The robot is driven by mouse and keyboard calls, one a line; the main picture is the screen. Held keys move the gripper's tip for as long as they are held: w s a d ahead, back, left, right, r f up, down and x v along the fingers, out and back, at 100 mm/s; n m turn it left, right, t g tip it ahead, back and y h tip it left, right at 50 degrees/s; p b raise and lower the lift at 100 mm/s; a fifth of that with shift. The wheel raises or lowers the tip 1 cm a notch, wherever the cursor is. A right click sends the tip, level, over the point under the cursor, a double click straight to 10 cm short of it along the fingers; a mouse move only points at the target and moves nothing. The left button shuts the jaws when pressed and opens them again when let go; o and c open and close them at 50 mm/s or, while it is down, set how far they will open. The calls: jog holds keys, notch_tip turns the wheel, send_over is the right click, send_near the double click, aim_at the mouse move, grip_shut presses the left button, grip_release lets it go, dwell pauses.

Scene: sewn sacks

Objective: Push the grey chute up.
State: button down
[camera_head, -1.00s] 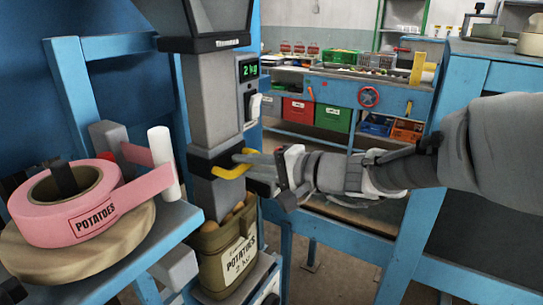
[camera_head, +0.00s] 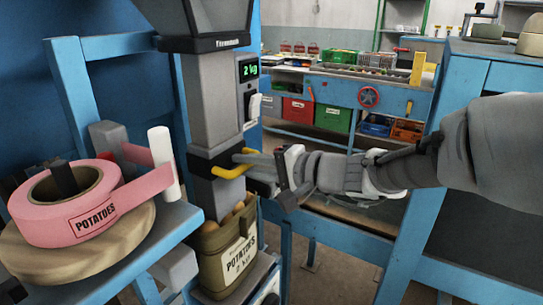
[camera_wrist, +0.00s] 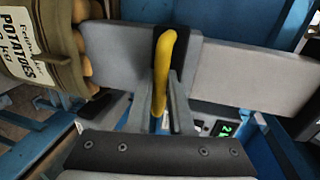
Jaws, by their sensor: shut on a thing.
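The grey chute (camera_head: 213,100) stands upright above an open olive sack (camera_head: 228,262) labelled potatoes, with potatoes showing at its mouth. A dark collar on the chute carries a yellow handle (camera_head: 232,171). My gripper (camera_head: 248,161) reaches in from the right and is shut on this handle. In the wrist view the yellow handle (camera_wrist: 164,55) lies between the fingers of my gripper (camera_wrist: 163,103), across the grey chute (camera_wrist: 245,75). The sack (camera_wrist: 45,50) shows there at the upper left. The chute's lower end is at the sack's mouth; how far inside is hidden.
A green display (camera_head: 248,69) reading 2 kg is beside the chute. A pink tape roll (camera_head: 75,205) sits on a round wooden disc on the blue stand at left. A blue bench frame (camera_head: 405,250) stands at right. A workbench with crates is behind.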

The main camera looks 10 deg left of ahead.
notch_tip(320, 180, up, 17)
jog(key=p, duration=0.6)
jog(key=shift+f, duration=0.1)
jog(key=c, duration=0.9)
grip_release()
jog(key=shift+c, duration=0.2)
jog(key=shift+o, duration=0.7)
jog(key=shift+f, duration=0.1)
jog(key=shift+d, duration=0.15)
